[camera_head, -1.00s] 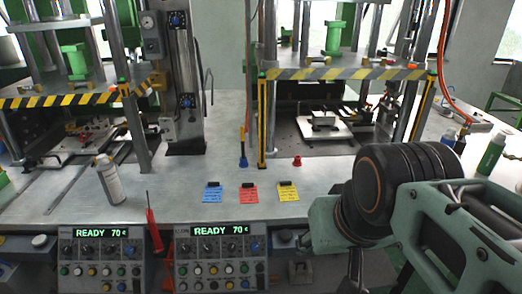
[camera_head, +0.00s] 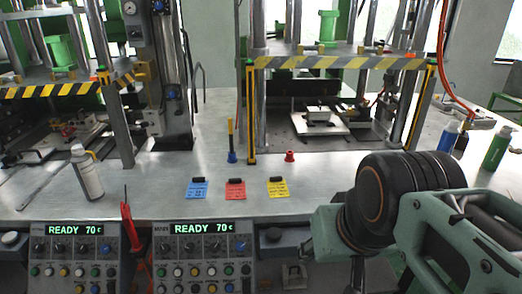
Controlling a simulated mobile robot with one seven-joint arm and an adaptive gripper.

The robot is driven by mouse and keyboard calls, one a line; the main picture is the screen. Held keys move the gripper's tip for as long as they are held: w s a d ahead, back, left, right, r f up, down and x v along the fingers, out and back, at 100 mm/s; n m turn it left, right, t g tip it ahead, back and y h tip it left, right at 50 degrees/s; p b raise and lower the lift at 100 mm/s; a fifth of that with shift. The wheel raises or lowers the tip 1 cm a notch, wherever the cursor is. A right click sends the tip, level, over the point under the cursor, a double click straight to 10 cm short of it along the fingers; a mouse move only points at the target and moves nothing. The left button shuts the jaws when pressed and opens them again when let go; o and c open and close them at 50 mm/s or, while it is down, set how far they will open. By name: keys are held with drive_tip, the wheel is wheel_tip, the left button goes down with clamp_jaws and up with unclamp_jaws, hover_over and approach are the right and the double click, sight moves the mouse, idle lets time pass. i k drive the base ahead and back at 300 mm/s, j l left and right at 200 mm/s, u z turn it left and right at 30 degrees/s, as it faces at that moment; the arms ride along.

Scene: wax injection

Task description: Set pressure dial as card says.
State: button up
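Three cards lie in a row on the metal bench: a blue card (camera_head: 197,190), a red card (camera_head: 235,191) and a yellow card (camera_head: 278,190), each with a black clip on top. Their print is too small to read. Two control panels stand at the bench front, a left panel (camera_head: 74,262) and a right panel (camera_head: 205,262). Each shows "READY 70" in green over a row of dark dials and rows of coloured buttons. I cannot tell which dial is for pressure. My green and black arm fills the lower right; my gripper's fingers are out of view.
A spray can (camera_head: 87,172) stands at left, and a red-handled tool (camera_head: 131,226) is between the panels. A blue-based brush (camera_head: 232,142) and a red cap (camera_head: 290,156) stand behind the cards. Green and blue bottles are at right. Two presses with striped guards stand behind.

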sight(164, 248)
drive_tip(key=u, duration=1.2)
drive_tip(key=i+l, duration=0.1)
drive_tip(key=l, duration=0.2)
drive_tip(key=i+l, duration=0.1)
drive_tip(key=l, duration=0.25)
drive_tip(key=i+l, duration=0.1)
drive_tip(key=l, duration=0.2)
drive_tip(key=u, duration=0.05)
